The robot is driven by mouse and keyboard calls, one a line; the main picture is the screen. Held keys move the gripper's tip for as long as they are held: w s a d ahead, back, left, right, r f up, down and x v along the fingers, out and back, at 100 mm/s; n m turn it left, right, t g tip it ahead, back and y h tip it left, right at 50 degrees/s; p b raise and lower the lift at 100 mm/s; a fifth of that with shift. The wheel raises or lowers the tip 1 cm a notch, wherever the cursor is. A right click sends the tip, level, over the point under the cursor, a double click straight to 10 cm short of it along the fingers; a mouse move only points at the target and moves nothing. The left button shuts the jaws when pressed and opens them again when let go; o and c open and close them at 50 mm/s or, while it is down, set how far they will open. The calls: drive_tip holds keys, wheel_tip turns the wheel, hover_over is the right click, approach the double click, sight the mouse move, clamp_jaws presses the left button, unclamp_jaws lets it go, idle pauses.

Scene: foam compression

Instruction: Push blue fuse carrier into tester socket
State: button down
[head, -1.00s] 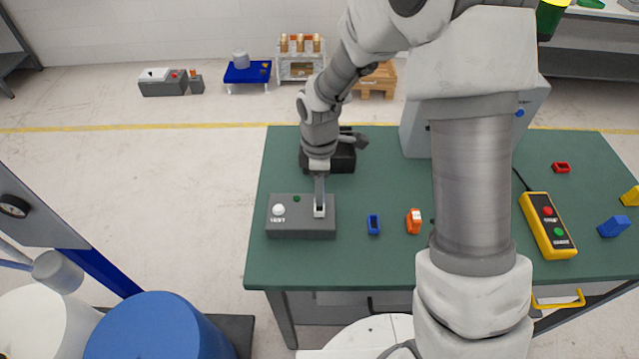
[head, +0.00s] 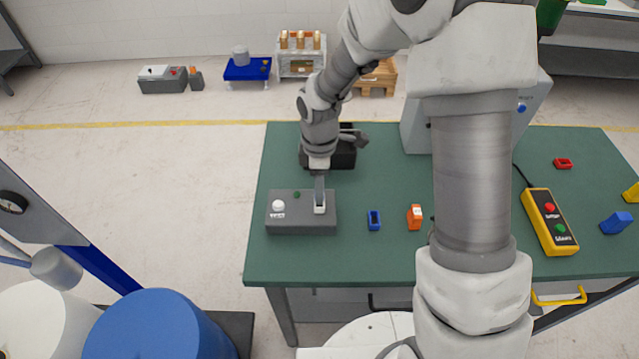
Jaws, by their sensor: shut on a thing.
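The grey tester (head: 286,225) lies at the left of the green table, with a white knob, a small green spot and a white part at its right end. My gripper (head: 319,205) points down onto that right end, its fingers shut at the white part (head: 320,211). What lies between the fingers is too small to tell apart from the socket, which they cover. A small blue piece with a dark middle (head: 374,220), looking like a fuse carrier, stands on the table right of the tester, apart from my gripper.
An orange piece (head: 414,217) stands right of the blue one. A black bin (head: 343,156) is behind the tester. A yellow pendant (head: 548,222), a red piece (head: 563,163) and a blue block (head: 616,223) lie farther right. The front of the green table (head: 350,264) is clear.

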drive_tip(key=shift+f+b, duration=0.95)
drive_tip(key=shift+f, duration=0.25)
idle(0.3)
drive_tip(key=shift+c, duration=1)
unclamp_jaws()
drive_tip(key=shift+r, duration=0.2)
drive_tip(key=shift+r+p, duration=2.3)
drive_tip(key=shift+r, duration=0.55)
drive_tip(key=shift+r, duration=0.1)
